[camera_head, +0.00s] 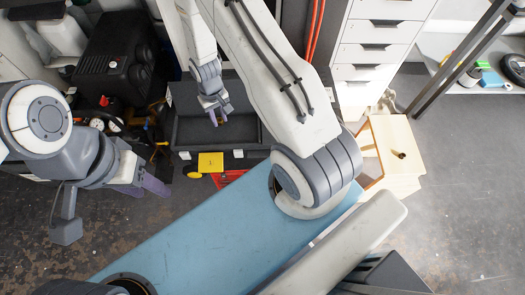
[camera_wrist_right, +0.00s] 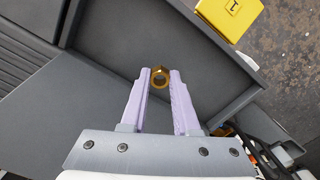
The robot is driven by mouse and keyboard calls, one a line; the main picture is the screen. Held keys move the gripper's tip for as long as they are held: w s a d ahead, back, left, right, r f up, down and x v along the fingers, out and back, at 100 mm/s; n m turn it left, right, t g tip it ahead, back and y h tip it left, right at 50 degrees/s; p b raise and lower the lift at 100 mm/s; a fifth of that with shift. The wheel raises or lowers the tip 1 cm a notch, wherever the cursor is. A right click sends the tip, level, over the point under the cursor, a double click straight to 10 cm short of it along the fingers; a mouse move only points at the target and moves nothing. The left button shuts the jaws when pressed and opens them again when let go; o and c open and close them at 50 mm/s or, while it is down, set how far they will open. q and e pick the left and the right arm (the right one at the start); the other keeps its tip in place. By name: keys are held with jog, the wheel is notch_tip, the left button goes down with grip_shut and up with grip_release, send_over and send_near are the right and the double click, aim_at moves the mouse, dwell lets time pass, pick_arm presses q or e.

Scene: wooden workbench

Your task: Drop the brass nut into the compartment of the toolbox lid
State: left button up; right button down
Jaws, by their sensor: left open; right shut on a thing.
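The brass nut (camera_wrist_right: 160,78) is a small gold ring held between the purple fingertips of my right gripper (camera_wrist_right: 160,73) in the right wrist view. In the head view my right gripper (camera_head: 217,116) is over the dark grey toolbox lid (camera_head: 183,134), with the nut a tiny yellow spot at its tips. The wrist view shows the walled grey compartment (camera_wrist_right: 110,35) behind and below the nut. The exact height of the nut above its floor is hard to tell. My left gripper (camera_head: 143,188) is open and empty at the left, away from the toolbox.
White drawers (camera_head: 380,45) stand behind at right, with a small wooden piece of furniture (camera_head: 395,145) nearer. Black equipment (camera_head: 115,60) stands at left.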

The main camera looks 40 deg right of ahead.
jog(key=shift+f, duration=0.5)
jog(key=shift+a, duration=0.1)
jog(key=c, duration=0.6)
grip_release()
notch_tip(320, 180, up, 11)
jog(key=shift+f, duration=0.2)
